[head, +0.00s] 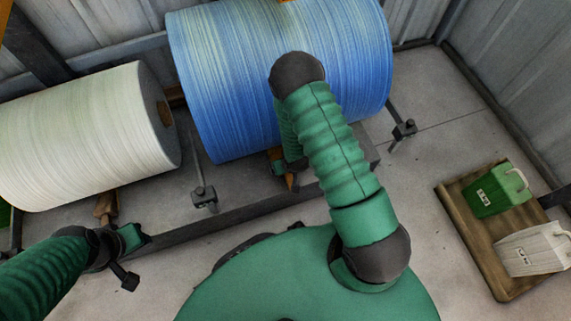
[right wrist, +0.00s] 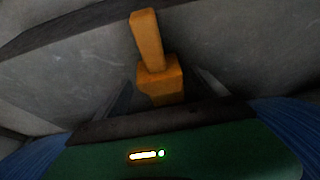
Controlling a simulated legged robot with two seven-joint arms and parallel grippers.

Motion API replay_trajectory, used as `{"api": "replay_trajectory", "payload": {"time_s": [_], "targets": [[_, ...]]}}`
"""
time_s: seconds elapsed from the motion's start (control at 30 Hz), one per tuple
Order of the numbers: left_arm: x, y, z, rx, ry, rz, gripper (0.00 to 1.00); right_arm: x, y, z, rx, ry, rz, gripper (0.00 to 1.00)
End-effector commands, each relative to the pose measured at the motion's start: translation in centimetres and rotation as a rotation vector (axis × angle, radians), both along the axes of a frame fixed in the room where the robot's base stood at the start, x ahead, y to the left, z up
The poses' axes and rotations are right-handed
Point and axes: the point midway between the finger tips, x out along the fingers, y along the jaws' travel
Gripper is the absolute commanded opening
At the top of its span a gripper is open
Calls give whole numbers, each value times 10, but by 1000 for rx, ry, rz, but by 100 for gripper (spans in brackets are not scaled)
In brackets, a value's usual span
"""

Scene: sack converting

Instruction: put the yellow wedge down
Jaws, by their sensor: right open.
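The yellow wedge (right wrist: 160,85) looks orange-yellow, with a block and a narrower bar, in the right wrist view. It lies between and just beyond the dark fingers of my right gripper (right wrist: 165,90), which is open. I cannot tell whether either finger touches it. In the head view an orange piece (head: 292,182), likely the wedge, shows below the blue roll (head: 230,90); my right arm hides most of that gripper. My left gripper (head: 133,257) is at lower left, in front of the white roll (head: 80,135), with no held object visible; its opening is unclear.
A dark low beam (head: 225,210) runs along the floor in front of the rolls, with small dark posts (head: 204,196) by it. At right a wooden pallet (head: 465,240) bears a green jug (head: 497,190) and a white jug (head: 533,250). Floor between beam and pallet is clear.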

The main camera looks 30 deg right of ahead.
Motion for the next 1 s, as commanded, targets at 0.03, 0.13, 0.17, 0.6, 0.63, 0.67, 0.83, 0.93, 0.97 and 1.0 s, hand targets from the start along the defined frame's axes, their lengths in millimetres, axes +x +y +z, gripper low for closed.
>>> {"api": "replay_trajectory", "payload": {"time_s": [0.03,0.13,0.17,0.6,0.63,0.67,0.83,0.93,0.97,1.0], "targets": [[0,0,17,0,0,0,36,-4,1,21,0,0,0,82],[0,0,35,0,-1,0,36,-14,4,48,0,-1,0,82],[0,0,39,0,-1,0,36,-17,4,55,0,-1,0,82],[0,0,62,0,0,0,36,-25,17,131,4,4,24,82],[0,0,61,0,0,0,36,-22,21,145,6,11,36,82],[0,0,61,0,0,0,36,-20,25,162,9,17,50,82],[0,0,61,0,0,0,36,-37,54,261,18,83,146,82],[0,0,61,0,0,0,36,-60,66,301,19,120,197,82],[0,0,61,0,0,0,36,-66,68,310,19,128,208,82],[0,0,61,0,0,0,36,-74,71,318,19,139,219,82]]}}
